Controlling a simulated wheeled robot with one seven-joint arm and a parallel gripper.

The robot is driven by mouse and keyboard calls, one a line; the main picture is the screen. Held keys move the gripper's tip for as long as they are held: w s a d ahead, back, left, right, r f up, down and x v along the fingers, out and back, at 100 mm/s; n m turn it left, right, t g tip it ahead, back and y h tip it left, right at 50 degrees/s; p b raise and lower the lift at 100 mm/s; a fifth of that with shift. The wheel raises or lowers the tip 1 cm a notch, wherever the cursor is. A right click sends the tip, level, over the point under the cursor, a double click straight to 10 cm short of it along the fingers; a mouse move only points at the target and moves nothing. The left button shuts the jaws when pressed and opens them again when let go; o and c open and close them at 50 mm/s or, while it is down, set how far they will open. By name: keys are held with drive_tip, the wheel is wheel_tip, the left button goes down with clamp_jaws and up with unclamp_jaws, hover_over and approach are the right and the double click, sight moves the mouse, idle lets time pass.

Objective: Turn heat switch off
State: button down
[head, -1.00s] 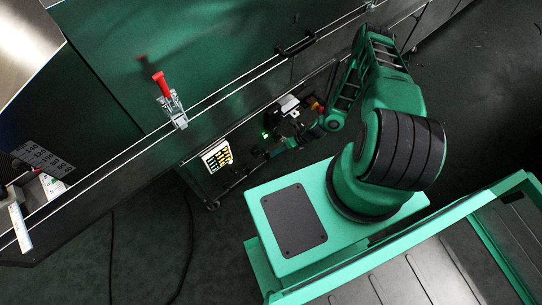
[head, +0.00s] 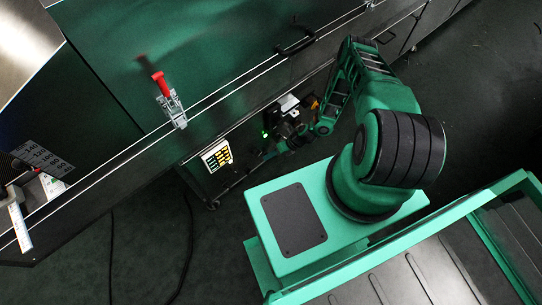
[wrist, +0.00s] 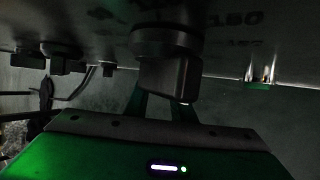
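In the wrist view a dark rotary knob (wrist: 168,76) with a wide block-like grip sits on the grey panel at the middle. I cannot read which switch it is or its setting. My gripper (wrist: 163,108) is at this knob; its two dark green fingers show apart, partly hidden behind the grip. I cannot tell whether they touch it. In the head view my gripper is small and dark beside the lower control panel, near the yellow-and-white label (head: 217,157), and the knob cannot be made out.
Two smaller dark knobs (wrist: 65,62) sit at the left of the wrist view, and a lit metal fitting (wrist: 260,72) at the right. Dark cables lie on the floor.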

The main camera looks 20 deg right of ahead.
drive_tip(key=shift+h, duration=0.7)
drive_tip(key=c, duration=1.8)
unclamp_jaws()
drive_tip(key=shift+r, duration=0.1)
drive_tip(key=s+d, duration=0.1)
drive_tip(key=d, duration=0.2)
drive_tip(key=s+d, duration=0.2)
drive_tip(key=d, duration=0.2)
drive_tip(key=s+d, duration=0.2)
drive_tip(key=d, duration=0.2)
drive_tip(key=shift+s+d+r, duration=0.2)
drive_tip(key=shift+s+r, duration=0.05)
drive_tip(key=shift+r, duration=0.15)
